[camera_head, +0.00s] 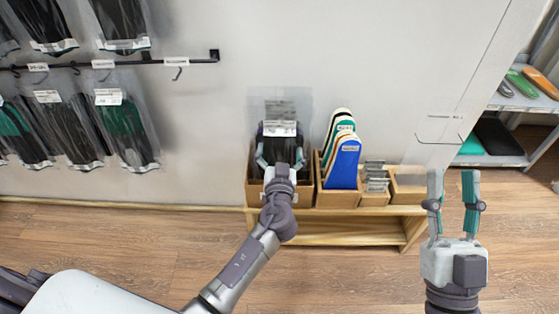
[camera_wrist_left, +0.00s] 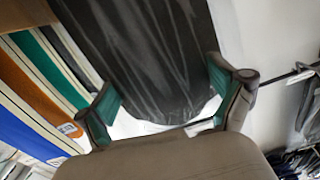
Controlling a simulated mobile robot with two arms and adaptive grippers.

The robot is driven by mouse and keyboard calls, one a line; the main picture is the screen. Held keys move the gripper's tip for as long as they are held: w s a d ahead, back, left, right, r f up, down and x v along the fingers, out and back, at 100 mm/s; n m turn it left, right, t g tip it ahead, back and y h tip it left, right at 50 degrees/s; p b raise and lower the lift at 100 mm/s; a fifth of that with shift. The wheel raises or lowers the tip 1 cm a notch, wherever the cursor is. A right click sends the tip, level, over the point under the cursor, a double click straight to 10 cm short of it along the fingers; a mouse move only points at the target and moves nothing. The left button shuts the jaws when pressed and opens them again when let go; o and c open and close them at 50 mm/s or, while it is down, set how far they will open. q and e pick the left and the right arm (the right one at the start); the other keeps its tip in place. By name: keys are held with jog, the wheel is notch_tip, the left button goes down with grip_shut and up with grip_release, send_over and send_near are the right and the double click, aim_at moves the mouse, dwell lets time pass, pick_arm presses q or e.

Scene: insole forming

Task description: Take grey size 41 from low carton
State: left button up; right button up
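A dark grey insole pack in a clear bag with a white label (camera_head: 280,128) stands upright at the left carton (camera_head: 252,180) on the low wooden bench. The label text is too small to read. My left gripper (camera_head: 280,158) is at this pack, its fingers spread apart on either side of it. In the left wrist view the dark pack (camera_wrist_left: 150,60) lies between the two green-padded fingers; I cannot tell whether they touch it. Much of the carton is hidden behind my left gripper. My right gripper (camera_head: 454,188) is open and empty, off to the right.
Next to the left carton, another carton (camera_head: 338,198) holds blue, green and cream insoles (camera_head: 343,162). Smaller boxes (camera_head: 408,186) stand right of it on the bench (camera_head: 340,232). Bagged insoles (camera_head: 125,130) hang from a wall rail. A grey shelf (camera_head: 500,160) is at far right.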

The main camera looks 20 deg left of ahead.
pick_arm(q)
jog(key=c, duration=0.7)
jog(key=shift+r, duration=0.1)
